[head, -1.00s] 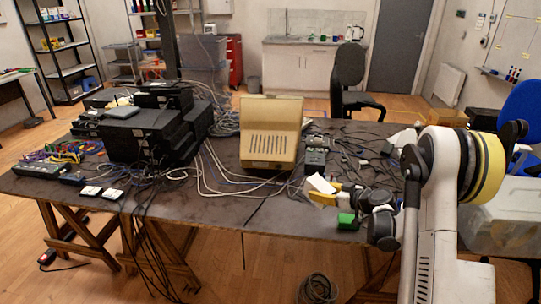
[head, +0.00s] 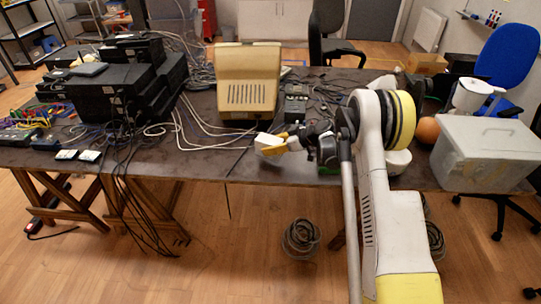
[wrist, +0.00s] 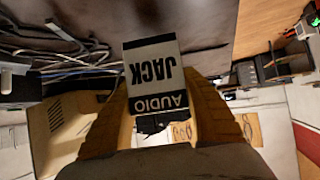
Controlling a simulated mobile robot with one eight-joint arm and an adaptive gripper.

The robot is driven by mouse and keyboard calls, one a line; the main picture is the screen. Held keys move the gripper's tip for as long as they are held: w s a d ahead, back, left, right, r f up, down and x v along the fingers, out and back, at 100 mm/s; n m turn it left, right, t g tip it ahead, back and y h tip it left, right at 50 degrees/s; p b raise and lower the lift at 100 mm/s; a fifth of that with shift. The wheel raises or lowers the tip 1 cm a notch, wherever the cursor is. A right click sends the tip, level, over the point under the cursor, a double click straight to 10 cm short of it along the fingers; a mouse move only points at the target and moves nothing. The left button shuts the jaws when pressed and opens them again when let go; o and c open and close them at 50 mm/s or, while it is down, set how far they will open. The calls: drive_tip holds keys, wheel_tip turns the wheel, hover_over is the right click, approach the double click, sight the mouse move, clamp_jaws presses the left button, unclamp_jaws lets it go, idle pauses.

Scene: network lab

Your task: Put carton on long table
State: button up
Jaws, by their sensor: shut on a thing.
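My gripper (head: 281,143) has yellow fingers and is shut on a small white carton (head: 267,144). The wrist view shows the carton (wrist: 153,72) between the fingers, its black-and-white "AUDIO JACK" label upside down. The long table (head: 205,163) has a dark brown top on wooden trestles. The carton is over the table's front part, in front and a little right of a beige monitor. I cannot tell whether it touches the top.
The beige monitor (head: 248,78) stands behind my gripper. Stacked black devices (head: 115,88) and cables fill the left side. A grey lidded bin (head: 484,152), an orange ball (head: 428,130) and a blue chair (head: 508,68) are at right. Bare tabletop lies left of the carton.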

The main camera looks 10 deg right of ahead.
wheel_tip(320, 180, down, 4)
drive_tip(key=shift+f+b, duration=0.1)
drive_tip(key=shift+b, duration=0.75)
drive_tip(key=shift+r, duration=0.2)
drive_tip(key=shift+f, duration=0.1)
drive_tip(key=o, duration=0.9)
drive_tip(key=shift+f, duration=0.15)
drive_tip(key=o, duration=0.4)
